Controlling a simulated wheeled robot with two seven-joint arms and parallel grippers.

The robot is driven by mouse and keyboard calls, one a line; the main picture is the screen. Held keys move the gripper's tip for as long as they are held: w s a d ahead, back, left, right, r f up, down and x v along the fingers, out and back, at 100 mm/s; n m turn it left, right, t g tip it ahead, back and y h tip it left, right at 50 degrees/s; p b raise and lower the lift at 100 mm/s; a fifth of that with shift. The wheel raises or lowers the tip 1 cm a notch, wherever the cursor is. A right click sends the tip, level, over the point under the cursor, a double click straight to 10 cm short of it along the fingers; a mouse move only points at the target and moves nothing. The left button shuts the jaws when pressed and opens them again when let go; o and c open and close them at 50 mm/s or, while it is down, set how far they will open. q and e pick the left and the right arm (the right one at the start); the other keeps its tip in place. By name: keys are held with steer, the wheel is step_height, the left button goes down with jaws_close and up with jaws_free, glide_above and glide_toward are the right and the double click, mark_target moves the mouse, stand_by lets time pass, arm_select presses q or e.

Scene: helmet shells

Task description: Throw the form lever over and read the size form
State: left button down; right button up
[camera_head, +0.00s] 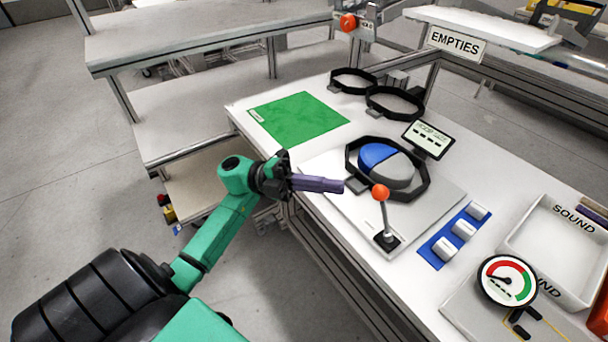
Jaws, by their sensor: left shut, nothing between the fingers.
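The form lever has an orange-red ball knob (380,192) on a thin metal rod (386,218) and rises from a dark base on a light plate. Behind it the size form (386,165), a blue and grey dome, sits inside a black ring frame (424,180). A small dark display (428,139) stands behind the form and shows only dashes. My left gripper (338,186) is shut and empty, its purple-grey fingers pointing right, a little left of the knob and apart from it in the picture. My right gripper is out of view.
A green mat (298,118) lies at the back left of the white bench, with black rings (395,103) beside it. Several white cylinders on a blue strip (436,252), a dial gauge (507,281) and a white tray (545,238) stand at right.

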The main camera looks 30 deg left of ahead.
mark_target(383, 211)
arm_select(q)
steer(key=p+x, duration=0.1)
steer(key=x, duration=0.3)
steer(key=shift+w+d+r, duration=0.1)
steer(key=shift+d, duration=0.3)
steer(key=shift+r, duration=0.15)
